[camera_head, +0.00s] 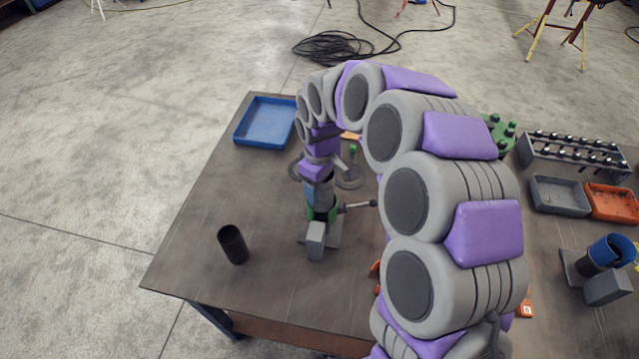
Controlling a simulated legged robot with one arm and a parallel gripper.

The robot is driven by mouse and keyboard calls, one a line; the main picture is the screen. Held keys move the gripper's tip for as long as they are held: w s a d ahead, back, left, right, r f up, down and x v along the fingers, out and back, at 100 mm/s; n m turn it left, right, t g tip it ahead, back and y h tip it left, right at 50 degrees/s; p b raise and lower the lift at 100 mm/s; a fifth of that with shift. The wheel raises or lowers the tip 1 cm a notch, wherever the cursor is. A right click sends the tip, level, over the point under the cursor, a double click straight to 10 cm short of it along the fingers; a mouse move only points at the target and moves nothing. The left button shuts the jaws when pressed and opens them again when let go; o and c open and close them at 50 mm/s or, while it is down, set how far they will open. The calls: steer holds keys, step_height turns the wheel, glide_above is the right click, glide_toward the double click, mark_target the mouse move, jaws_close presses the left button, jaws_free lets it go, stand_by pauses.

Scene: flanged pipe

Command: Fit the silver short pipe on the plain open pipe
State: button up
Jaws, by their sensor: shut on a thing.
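My gripper (318,178) points down over the table in the head view, above a green clamp (321,213) on a grey stand. It is shut on a small silver-grey cylinder, the silver short pipe (319,192), mostly covered by my fingers. The short pipe's lower end is at the clamp's top; I cannot tell whether it touches or sits over a pipe there. Any pipe inside the clamp is hidden. A dark, plain, open-topped pipe (233,244) stands upright on the table to the left of the clamp, apart from my gripper.
A blue tray (264,122) lies at the table's back left. At right stand a grey tray (560,195), an orange tray (611,203), a rack of dark-topped pieces (575,151) and another fixture with a blue-ringed dark pipe (604,254). The table's left front is mostly clear.

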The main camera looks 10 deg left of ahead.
steer(key=shift+f, duration=0.4)
steer(key=o, duration=1.4)
steer(key=shift+r, duration=0.1)
step_height(320, 180, up, 26)
steer(key=p, duration=0.9)
steer(key=shift+w+a, duration=0.1)
